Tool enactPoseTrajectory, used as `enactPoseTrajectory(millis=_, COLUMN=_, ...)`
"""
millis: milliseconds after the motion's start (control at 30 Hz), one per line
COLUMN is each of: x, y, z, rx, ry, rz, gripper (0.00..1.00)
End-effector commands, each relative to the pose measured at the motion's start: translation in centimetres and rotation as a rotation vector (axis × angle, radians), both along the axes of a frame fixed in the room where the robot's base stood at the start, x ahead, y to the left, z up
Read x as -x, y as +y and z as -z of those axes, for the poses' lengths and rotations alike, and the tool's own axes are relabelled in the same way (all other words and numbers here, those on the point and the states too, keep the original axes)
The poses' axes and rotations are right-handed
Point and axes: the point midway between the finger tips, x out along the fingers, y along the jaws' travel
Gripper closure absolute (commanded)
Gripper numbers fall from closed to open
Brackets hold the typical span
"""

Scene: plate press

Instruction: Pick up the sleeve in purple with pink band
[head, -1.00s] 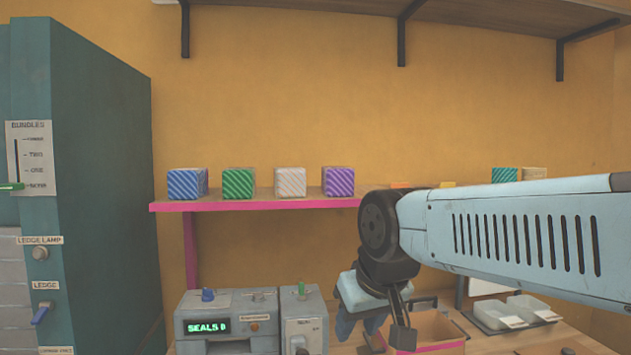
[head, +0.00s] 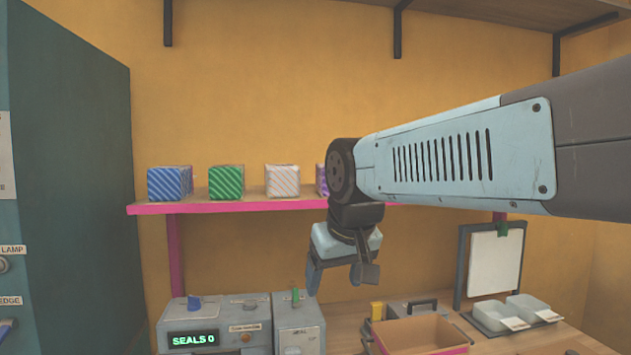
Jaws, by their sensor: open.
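I cannot make out a sleeve in purple with a pink band. A purple striped block (head: 321,180) stands on the pink-edged shelf (head: 230,205), mostly hidden behind my arm; no pink band shows on it. My gripper (head: 339,277) is open and empty. It points down in front of the wall, lower in the picture than the shelf and above the seal machine's right side.
Blue (head: 169,184), green (head: 226,183) and pale orange-striped (head: 282,181) blocks stand on the shelf. Below are a seal machine (head: 215,325), an open box (head: 420,335), white trays (head: 510,312) and a clipboard (head: 495,262). A teal cabinet (head: 80,200) fills the left.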

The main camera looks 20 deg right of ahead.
Motion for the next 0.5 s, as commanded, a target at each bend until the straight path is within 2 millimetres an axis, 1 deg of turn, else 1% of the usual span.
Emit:
enactPoseTrajectory(millis=33, x=-1.8, y=-0.3, z=-2.0, rx=0.009, ry=0.006, rz=0.016, gripper=0.21)
enactPoseTrajectory(millis=100, x=-4.1, y=-0.6, z=-4.7, rx=0.021, ry=0.013, rz=0.037, gripper=0.14)
enactPoseTrajectory(millis=167, x=-6.1, y=-0.9, z=-6.9, rx=0.028, ry=0.022, rz=0.053, gripper=0.09)
enactPoseTrajectory(millis=200, x=-7.4, y=-1.2, z=-8.3, rx=0.032, ry=0.026, rz=0.063, gripper=0.05)
enactPoseTrajectory(millis=267, x=-9.3, y=-1.6, z=-10.4, rx=0.036, ry=0.033, rz=0.078, gripper=0.0)
enactPoseTrajectory(millis=300, x=-10.6, y=-1.9, z=-11.7, rx=0.039, ry=0.039, rz=0.086, gripper=0.0)
enactPoseTrajectory(millis=500, x=-17.0, y=-4.3, z=-17.4, rx=0.034, ry=0.062, rz=0.132, gripper=0.0)
